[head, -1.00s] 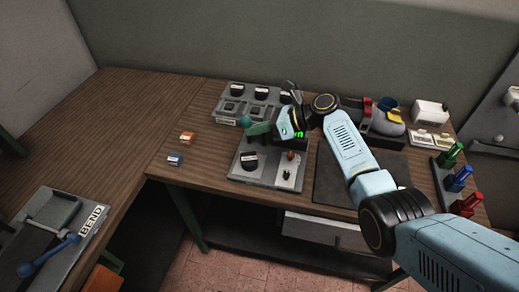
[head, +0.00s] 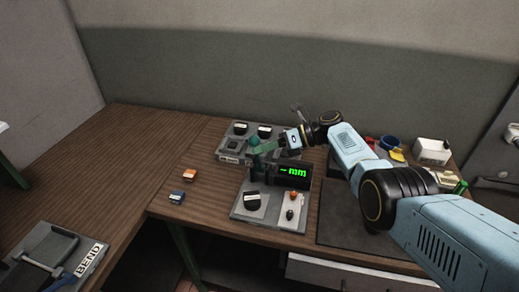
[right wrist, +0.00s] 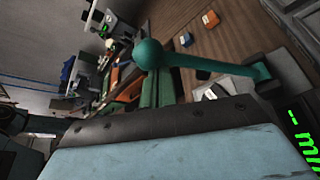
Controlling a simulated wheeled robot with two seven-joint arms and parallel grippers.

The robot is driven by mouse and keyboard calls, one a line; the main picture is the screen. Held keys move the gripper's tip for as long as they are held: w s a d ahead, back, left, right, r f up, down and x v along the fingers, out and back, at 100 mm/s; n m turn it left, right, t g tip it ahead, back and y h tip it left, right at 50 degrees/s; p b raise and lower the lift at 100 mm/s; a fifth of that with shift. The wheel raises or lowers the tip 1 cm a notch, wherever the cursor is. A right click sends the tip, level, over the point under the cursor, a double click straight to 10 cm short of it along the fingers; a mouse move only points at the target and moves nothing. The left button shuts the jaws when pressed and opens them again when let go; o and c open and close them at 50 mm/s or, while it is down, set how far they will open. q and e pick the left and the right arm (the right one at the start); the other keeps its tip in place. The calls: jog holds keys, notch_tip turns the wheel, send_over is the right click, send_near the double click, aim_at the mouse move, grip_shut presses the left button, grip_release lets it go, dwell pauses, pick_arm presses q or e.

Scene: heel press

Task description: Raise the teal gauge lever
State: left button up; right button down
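The teal gauge lever, with a round ball end (head: 254,141), stands at the left of the gauge unit (head: 275,205) in the head view. The ball sits above the level of the green-lit display (head: 294,171). In the right wrist view the lever's rod (right wrist: 205,64) runs from the pivot at the right to the ball at the left. My right gripper (head: 268,148) is at the lever, its green fingers (right wrist: 160,88) side by side, close together, right by the rod near the ball. Whether they touch it is hard to tell. My left gripper is out of view.
A grey panel with black knobs (head: 240,129) stands behind the gauge. Orange (head: 190,175) and blue (head: 177,197) blocks lie on the wood to the left. The BEND device (head: 50,255) is at lower left. A dark mat (head: 340,225) lies to the right.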

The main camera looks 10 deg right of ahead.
jog(key=shift+w+r, duration=0.2)
jog(key=shift+r, duration=0.15)
jog(key=p+v, duration=0.3)
jog(key=v, duration=0.7)
jog(key=shift+s+f+p, duration=0.2)
jog(key=shift+s+p, duration=0.1)
jog(key=shift+s, duration=0.05)
jog(key=shift+a, duration=0.1)
